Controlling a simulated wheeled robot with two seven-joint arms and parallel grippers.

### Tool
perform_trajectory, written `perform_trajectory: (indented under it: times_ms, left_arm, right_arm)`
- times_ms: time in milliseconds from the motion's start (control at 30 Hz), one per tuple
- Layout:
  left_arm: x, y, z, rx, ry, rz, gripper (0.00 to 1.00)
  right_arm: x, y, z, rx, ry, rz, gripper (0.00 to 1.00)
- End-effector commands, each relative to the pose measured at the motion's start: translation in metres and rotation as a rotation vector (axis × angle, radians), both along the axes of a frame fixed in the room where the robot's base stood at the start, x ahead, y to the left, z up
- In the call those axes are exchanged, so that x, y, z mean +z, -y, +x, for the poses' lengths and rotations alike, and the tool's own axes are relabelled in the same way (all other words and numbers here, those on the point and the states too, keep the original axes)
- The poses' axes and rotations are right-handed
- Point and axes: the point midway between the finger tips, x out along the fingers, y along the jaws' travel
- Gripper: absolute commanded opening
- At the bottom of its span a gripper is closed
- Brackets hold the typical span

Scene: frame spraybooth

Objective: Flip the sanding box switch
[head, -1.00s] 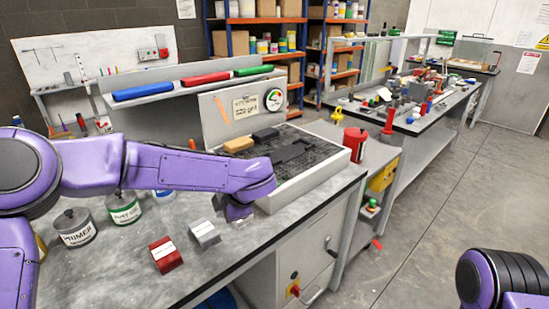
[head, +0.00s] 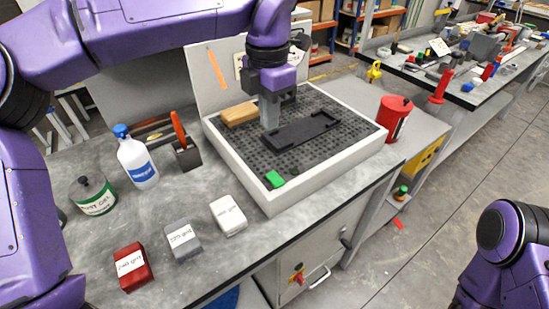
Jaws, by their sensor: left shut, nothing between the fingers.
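The sanding box (head: 225,158) is a pale tray-like box with a dark perforated top, standing on the grey bench. A small green piece (head: 275,180) sits at its near edge; it may be the switch, but I cannot tell which way it is set. A red and yellow knob (head: 298,275) is on the cabinet front below. My left gripper (head: 269,120) points down over the perforated top, shut and empty, between the tan block (head: 240,114) and the black frame (head: 302,131). Whether its tips touch the surface is unclear. My right gripper is out of view.
Red (head: 133,267), grey (head: 184,241) and white (head: 229,215) grit blocks lie on the bench front. A blue-capped bottle (head: 137,160) and a jar (head: 93,196) stand left. A red canister (head: 393,118) stands right of the box.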

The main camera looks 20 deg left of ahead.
Motion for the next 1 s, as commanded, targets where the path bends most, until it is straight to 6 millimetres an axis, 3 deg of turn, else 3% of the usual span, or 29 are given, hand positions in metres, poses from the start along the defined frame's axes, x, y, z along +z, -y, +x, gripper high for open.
perform_trajectory:
  times_ms: [233, 700, 1000]
  left_arm:
    - [-0.038, -0.001, 0.017, 0.001, -0.023, 0.003, 0.0]
    - [-0.133, 0.0, 0.019, 0.002, -0.025, 0.003, 0.0]
    - [-0.15, 0.0, 0.019, 0.002, -0.021, 0.002, 0.0]
  right_arm:
    - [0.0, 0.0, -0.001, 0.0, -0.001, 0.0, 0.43]
    - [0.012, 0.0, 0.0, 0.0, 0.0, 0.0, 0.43]
    - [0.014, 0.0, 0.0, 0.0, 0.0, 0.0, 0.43]
